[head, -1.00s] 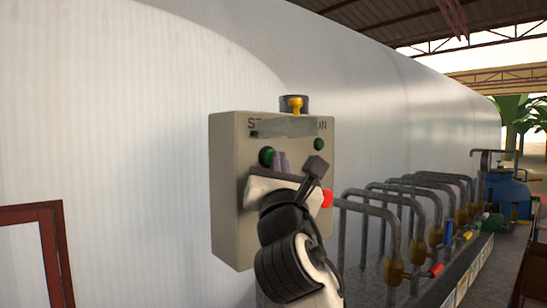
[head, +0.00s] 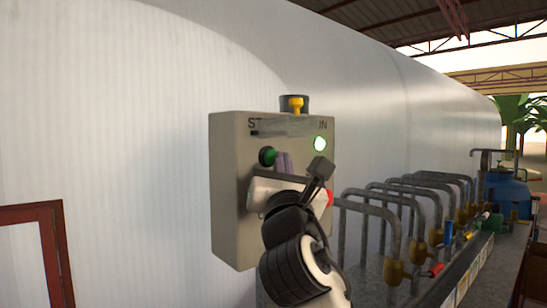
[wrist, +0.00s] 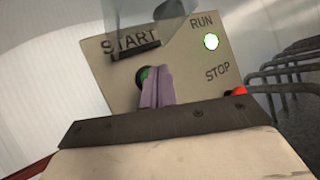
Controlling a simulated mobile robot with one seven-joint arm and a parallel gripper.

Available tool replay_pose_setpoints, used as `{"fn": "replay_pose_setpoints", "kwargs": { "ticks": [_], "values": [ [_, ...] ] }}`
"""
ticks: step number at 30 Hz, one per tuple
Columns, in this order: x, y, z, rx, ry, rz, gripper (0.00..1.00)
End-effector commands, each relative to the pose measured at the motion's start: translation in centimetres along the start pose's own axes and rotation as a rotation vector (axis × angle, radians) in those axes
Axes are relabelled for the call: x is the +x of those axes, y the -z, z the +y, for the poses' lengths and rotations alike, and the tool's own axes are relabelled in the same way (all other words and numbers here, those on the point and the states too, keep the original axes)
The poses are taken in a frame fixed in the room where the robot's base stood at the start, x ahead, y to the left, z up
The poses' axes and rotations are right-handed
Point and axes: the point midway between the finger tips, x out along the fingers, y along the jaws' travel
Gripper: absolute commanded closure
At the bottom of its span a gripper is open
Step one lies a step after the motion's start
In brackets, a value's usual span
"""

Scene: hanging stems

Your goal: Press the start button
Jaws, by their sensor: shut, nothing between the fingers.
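A grey control box (head: 232,215) hangs by the pale wall. Its green start button (head: 267,156) sits on the left of the face; it also shows in the wrist view (wrist: 144,74), partly hidden behind my fingers under the word START. My gripper (head: 284,162) has its purple fingers shut together and empty, with the tips at the button; I cannot tell whether they touch it. In the wrist view my gripper (wrist: 157,75) covers the button's right side. The RUN lamp (head: 320,143) glows bright green-white, also in the wrist view (wrist: 211,42).
A red stop button (wrist: 240,91) is at the lower right of the face, close to my gripper. A black and yellow fitting (head: 294,104) stands on top of the box. Several bent grey pipes (head: 372,210) with brass valves run along the right. A red-brown frame (head: 50,250) is at lower left.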

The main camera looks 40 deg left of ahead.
Motion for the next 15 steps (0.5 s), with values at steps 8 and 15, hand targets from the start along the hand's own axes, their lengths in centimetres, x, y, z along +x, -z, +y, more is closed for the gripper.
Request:
{"fn": "replay_pose_setpoints", "kwargs": {
  "ticks": [8, 15],
  "values": [
    [-1.6, -1.2, -1.2, -0.002, 0.001, -0.003, 1.0],
    [-3.3, -2.5, -2.4, -0.002, 0.002, -0.003, 1.0]
  ]
}}
